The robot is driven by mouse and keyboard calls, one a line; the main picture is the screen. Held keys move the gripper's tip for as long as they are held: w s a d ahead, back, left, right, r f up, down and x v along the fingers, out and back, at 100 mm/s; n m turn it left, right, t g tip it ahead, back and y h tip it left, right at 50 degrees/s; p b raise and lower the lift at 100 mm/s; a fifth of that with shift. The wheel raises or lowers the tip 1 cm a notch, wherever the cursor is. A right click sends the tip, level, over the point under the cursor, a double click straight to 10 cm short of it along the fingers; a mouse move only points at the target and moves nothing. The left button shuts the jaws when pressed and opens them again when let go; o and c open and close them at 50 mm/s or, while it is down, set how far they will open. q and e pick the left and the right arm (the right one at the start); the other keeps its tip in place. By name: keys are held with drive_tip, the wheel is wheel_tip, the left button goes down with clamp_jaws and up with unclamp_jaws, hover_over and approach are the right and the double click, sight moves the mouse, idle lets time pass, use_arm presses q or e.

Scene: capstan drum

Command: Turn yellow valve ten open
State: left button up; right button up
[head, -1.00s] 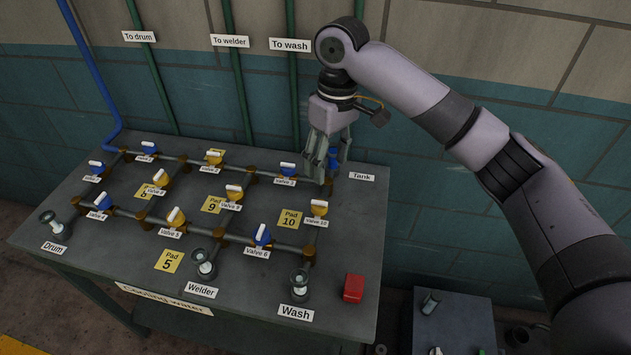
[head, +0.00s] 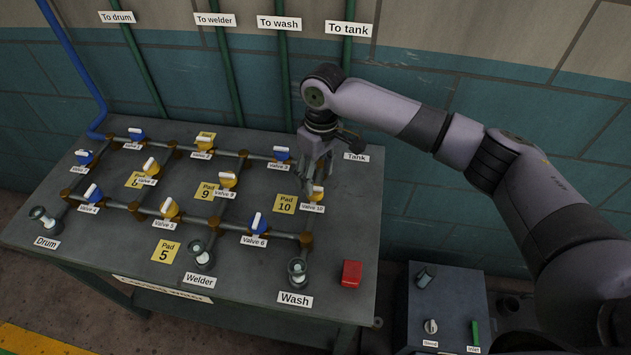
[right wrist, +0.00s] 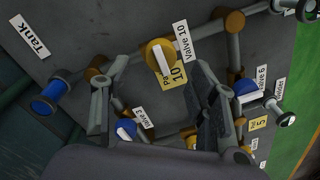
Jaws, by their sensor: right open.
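Yellow valve ten (head: 319,193) sits on the pipework at the right of the bench, with a white bar handle and a "Valve 10" label beside it. My right gripper (head: 312,182) is over it, pointing down, and hides part of it in the head view. In the right wrist view yellow valve ten (right wrist: 153,50) shows just past and between the two spread fingers, its white handle slanting. My right gripper (right wrist: 155,72) is open and holds nothing. I cannot tell whether a fingertip touches the valve. My left gripper is out of view.
Blue valve 3 (head: 281,154) stands behind valve ten, and blue valve 6 (head: 256,224) to its front left. Pad 10 (head: 285,204) lies just left of it. A red block (head: 350,273) sits at the bench's front right. The wall rises behind the bench.

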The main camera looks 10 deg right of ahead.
sight(316, 187)
wheel_tip(316, 187, down, 4)
drive_tip(key=shift+s+a+r, duration=0.1)
drive_tip(key=shift+a+r, duration=0.05)
drive_tip(key=shift+r, duration=0.05)
drive_tip(key=shift+f, duration=0.35)
drive_tip(key=c, duration=1.2)
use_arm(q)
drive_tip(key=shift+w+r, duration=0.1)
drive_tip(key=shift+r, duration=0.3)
use_arm(e)
drive_tip(key=shift+o, duration=0.2)
